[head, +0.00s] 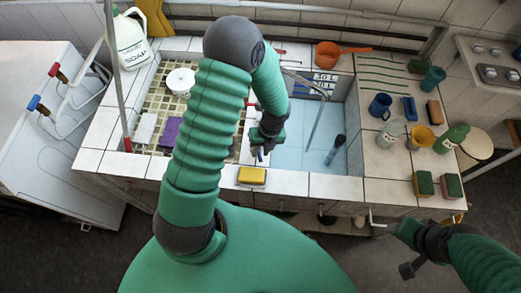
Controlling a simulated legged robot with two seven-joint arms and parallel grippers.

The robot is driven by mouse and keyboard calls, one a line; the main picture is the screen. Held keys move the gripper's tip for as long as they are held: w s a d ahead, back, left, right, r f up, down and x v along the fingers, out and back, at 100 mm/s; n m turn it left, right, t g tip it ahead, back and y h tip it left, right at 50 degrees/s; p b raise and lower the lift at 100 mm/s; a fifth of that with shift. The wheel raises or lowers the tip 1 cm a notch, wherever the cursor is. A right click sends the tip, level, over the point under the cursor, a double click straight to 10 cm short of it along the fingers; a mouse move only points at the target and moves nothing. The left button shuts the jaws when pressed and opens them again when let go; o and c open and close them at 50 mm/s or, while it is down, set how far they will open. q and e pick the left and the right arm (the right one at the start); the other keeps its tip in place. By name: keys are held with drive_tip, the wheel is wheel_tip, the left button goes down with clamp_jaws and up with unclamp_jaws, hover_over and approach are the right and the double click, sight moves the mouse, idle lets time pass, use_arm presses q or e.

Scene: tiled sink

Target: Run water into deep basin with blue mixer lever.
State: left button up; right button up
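The deep basin (290,180) is pale blue and tiled, in the middle of the counter. A metal spout (304,80) reaches over its back part. A thin grey-blue streak (317,122) slants down below the spout into the basin; it looks like water, but I cannot be sure. My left gripper (262,150) is over the basin's left side, pointing down; its fingers are small and dark. A red-tipped piece (249,104) shows just left of my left wrist. I cannot make out the blue mixer lever; my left arm covers that area. My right gripper (382,226) is low at the counter's front right.
A dark cylindrical object (336,149) is in the basin. A yellow sponge (252,176) lies on the front rim. Cups, bottles and sponges crowd the right counter. An orange dipper (328,54) is behind. Red (55,70) and blue (35,103) hose valves are far left.

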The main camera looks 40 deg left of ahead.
use_arm(q)
drive_tip(key=shift+o, duration=0.2)
drive_tip(key=shift+s, duration=0.1)
wheel_tip(320, 180, up, 16)
drive_tip(key=w+d, duration=0.2)
drive_tip(key=shift+w+r, duration=0.2)
drive_tip(key=shift+w, duration=0.1)
drive_tip(key=shift+w+d, duration=0.1)
idle(3.7)
